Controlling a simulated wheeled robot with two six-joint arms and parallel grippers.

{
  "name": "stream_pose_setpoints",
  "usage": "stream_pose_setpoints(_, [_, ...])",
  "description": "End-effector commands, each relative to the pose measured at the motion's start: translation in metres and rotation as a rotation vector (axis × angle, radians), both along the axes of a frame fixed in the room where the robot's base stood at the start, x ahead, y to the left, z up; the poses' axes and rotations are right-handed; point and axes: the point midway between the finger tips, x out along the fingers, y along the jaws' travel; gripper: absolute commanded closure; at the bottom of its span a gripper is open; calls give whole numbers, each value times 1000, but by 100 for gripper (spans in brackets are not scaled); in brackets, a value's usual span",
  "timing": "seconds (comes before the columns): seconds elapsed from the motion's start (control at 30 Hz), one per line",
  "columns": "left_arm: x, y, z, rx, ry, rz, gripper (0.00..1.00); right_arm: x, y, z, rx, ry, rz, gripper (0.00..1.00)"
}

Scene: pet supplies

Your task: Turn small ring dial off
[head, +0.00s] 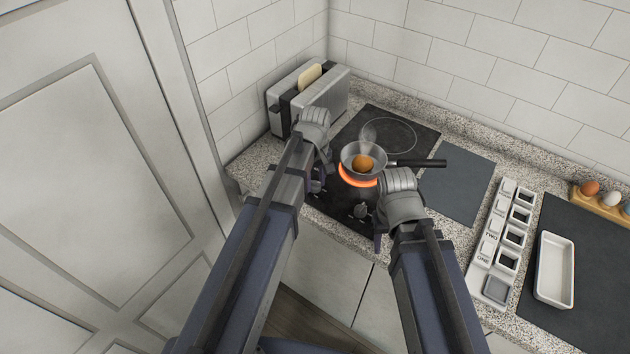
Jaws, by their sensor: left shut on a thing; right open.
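The black cooktop (345,132) has a small front ring (357,182) glowing orange under a small pan (350,153) that holds something orange-brown. Two dials sit along the cooktop's front. One dial (361,211) is plainly visible between my arms. The other, at the left, is mostly hidden by my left gripper (318,182), which points down at it and is shut on it; the fingertips are hard to make out. My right gripper (380,240) is open and points down at the counter's front edge, to the right of the visible dial, apart from it.
A toaster (320,92) with bread stands behind my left arm. The pan's black handle (420,162) reaches right. Further right are a dark mat (458,185), a white labelled rack (487,250), a white tray (555,270) and an egg holder (603,204).

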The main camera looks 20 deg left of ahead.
Motion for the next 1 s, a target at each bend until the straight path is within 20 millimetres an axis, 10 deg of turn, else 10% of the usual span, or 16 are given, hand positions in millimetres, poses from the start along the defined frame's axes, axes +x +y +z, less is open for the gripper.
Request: stream_pose_setpoints(1.0, [0, 0, 0, 1, 1, 946, 100, 0, 0, 0, 0, 0, 0, 50])
